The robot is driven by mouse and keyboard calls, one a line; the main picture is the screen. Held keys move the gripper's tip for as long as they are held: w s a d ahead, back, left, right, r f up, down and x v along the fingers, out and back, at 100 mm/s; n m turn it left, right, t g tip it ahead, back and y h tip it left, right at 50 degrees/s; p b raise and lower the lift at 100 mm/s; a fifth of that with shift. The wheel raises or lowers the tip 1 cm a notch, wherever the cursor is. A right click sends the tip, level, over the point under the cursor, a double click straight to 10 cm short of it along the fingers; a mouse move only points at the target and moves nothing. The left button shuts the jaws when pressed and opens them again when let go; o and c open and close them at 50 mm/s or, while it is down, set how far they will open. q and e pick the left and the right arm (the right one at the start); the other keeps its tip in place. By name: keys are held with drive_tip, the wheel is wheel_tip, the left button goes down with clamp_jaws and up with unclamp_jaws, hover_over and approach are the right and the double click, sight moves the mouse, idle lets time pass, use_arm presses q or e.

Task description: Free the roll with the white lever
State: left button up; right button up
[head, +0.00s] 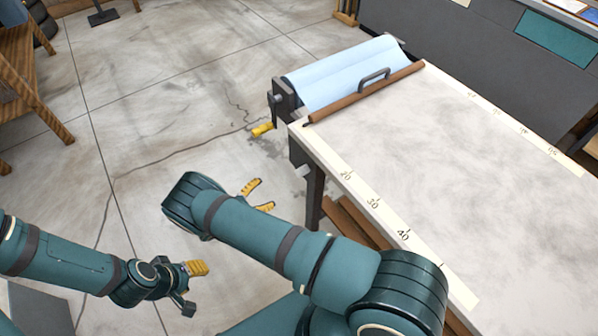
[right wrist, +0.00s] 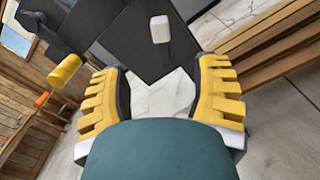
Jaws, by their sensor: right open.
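The light blue roll (head: 345,75) lies across the far end of the table. The white lever (head: 303,171) sits on the dark end frame below the table edge; in the right wrist view the lever (right wrist: 160,29) shows ahead, beyond my fingertips. My right gripper (head: 265,194) is open and empty, left of the lever and apart from it; its two yellow fingers (right wrist: 163,75) also show in the right wrist view. My left gripper (head: 197,268) is at the lower left, over the floor, away from the table. I cannot tell its opening.
A yellow-gripped crank (head: 263,129) sticks out at the roll's near end, and shows in the right wrist view (right wrist: 65,71). A brown bar with a grey handle (head: 374,77) lies beside the roll. Wooden boards (head: 355,222) lie under the table.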

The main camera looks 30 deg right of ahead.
sight(297, 174)
drive_tip(key=d, duration=0.9)
drive_tip(key=w+d, duration=0.1)
drive_tip(key=d, duration=0.3)
drive_tip(key=shift+d, duration=0.35)
drive_tip(key=shift+o, duration=0.2)
clamp_jaws()
drive_tip(key=shift+r, duration=0.1)
